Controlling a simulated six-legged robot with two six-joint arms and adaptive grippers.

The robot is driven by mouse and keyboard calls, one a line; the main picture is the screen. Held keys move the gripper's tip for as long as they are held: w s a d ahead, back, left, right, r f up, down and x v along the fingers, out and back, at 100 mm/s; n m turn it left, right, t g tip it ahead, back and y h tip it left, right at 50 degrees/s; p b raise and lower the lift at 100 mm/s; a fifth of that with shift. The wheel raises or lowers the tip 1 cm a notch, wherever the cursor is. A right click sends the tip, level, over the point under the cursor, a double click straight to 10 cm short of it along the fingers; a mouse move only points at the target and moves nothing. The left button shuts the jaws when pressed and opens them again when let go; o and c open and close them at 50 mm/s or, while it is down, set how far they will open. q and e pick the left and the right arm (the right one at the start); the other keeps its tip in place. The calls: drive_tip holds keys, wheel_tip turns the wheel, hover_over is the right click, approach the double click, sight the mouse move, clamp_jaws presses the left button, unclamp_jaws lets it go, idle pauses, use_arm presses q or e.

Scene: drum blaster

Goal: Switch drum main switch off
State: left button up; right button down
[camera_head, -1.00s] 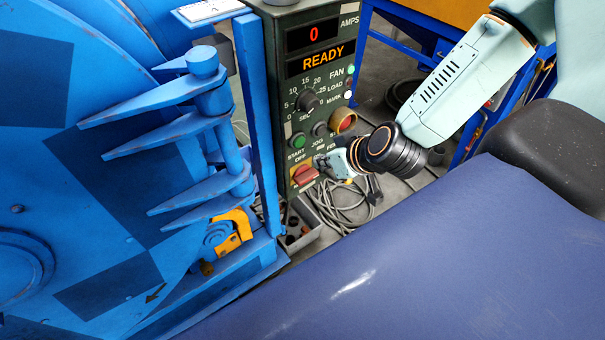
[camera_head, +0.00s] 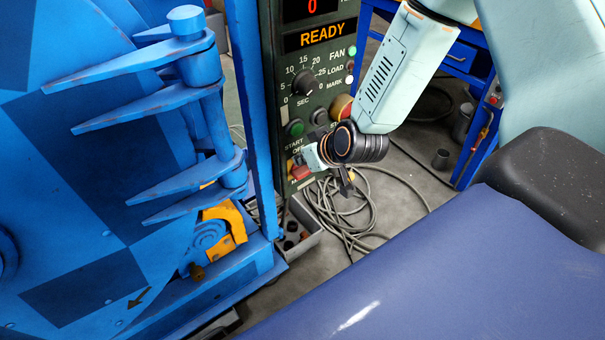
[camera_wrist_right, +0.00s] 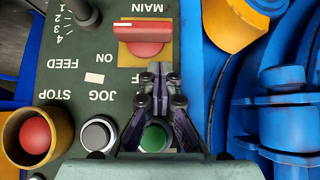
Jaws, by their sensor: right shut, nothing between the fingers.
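The main switch (camera_head: 300,173) is a red knob on a yellow plate at the lower part of the dark green control panel (camera_head: 327,63). In the right wrist view the panel appears upside down, and the red switch (camera_wrist_right: 143,32) lies at the top centre, its handle across the picture, by the ON and MAIN labels. My right gripper (camera_wrist_right: 160,72) is shut and empty, its tips just below the switch in that view. I cannot tell whether they touch it. In the head view the right gripper (camera_head: 303,159) is partly hidden by its wrist. My left gripper is not in view.
The green start button (camera_wrist_right: 155,137), jog button (camera_wrist_right: 98,133) and red stop button (camera_wrist_right: 36,134) in a yellow collar are close by. A blue drum door (camera_head: 60,150) and post (camera_head: 250,110) stand left of the panel. Cables (camera_head: 350,215) lie on the floor.

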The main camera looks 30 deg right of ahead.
sight(305, 171)
wheel_tip(305, 171, down, 2)
drive_tip(key=shift+s+d+f+b, duration=0.1)
drive_tip(key=shift+f+b, duration=0.15)
drive_tip(key=shift+b, duration=0.3)
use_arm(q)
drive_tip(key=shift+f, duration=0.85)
use_arm(e)
drive_tip(key=shift+f, duration=0.1)
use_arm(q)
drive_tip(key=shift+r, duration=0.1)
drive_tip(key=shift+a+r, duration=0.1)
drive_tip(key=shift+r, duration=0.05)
use_arm(e)
drive_tip(key=shift+p, duration=0.35)
drive_tip(key=shift+a, duration=0.2)
use_arm(q)
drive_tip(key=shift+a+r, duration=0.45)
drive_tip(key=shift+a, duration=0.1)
drive_tip(key=shift+p, duration=0.35)
